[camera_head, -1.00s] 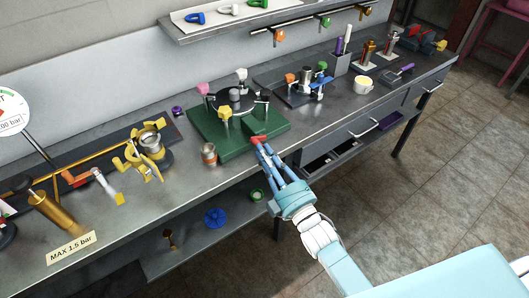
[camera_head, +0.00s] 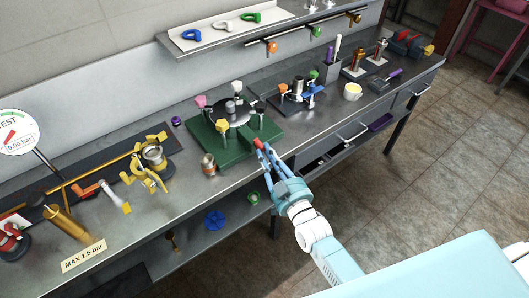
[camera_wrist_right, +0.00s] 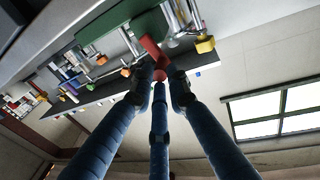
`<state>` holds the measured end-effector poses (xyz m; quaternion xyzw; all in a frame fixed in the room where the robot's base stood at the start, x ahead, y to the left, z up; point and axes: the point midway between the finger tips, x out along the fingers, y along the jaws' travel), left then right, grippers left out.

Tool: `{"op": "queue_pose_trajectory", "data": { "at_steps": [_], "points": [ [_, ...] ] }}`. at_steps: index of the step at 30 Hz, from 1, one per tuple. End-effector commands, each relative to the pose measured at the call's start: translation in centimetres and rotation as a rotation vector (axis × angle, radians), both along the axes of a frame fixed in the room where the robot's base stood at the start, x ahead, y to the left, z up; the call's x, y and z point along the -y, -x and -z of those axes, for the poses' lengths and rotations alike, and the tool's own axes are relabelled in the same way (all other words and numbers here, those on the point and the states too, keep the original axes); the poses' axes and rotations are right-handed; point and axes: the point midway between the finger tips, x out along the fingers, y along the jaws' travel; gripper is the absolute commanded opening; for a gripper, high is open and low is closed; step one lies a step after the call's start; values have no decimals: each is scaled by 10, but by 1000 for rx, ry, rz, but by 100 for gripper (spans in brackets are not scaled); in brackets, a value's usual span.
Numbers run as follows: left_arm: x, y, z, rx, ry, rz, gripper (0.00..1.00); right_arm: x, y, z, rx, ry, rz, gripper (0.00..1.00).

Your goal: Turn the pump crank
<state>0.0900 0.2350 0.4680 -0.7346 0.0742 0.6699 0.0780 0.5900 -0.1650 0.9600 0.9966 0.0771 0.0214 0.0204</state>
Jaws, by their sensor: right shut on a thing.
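My right gripper (camera_head: 265,158) is at the front edge of the green base (camera_head: 214,157), shut on a red handle (camera_head: 258,143). In the right wrist view, the fingers (camera_wrist_right: 160,85) close around the red handle's round end (camera_wrist_right: 159,75), and its red shaft (camera_wrist_right: 151,46) runs up to the green base (camera_wrist_right: 106,29). The fingers hide part of the handle. A crank with an orange arm and white grip (camera_head: 113,194) lies beside a brass cylinder (camera_head: 69,224) on the left of the bench. I cannot tell which one is the pump crank. My left gripper is not in view.
A round gauge (camera_head: 18,132) stands at far left. Yellow fittings (camera_head: 147,172) are further left. A shelf (camera_head: 214,45) runs above the back.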

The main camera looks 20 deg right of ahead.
Motion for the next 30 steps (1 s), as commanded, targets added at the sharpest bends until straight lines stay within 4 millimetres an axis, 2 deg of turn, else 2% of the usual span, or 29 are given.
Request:
{"op": "queue_pose_trajectory", "data": {
  "at_steps": [3,15,30],
  "points": [
    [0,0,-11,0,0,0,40,5,-1,-2,-45,-101,-1,0],
    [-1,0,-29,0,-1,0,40,18,-6,-1,-175,-459,-1,0],
    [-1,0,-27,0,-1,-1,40,34,-11,10,-339,-903,-2,0]
  ]
}}
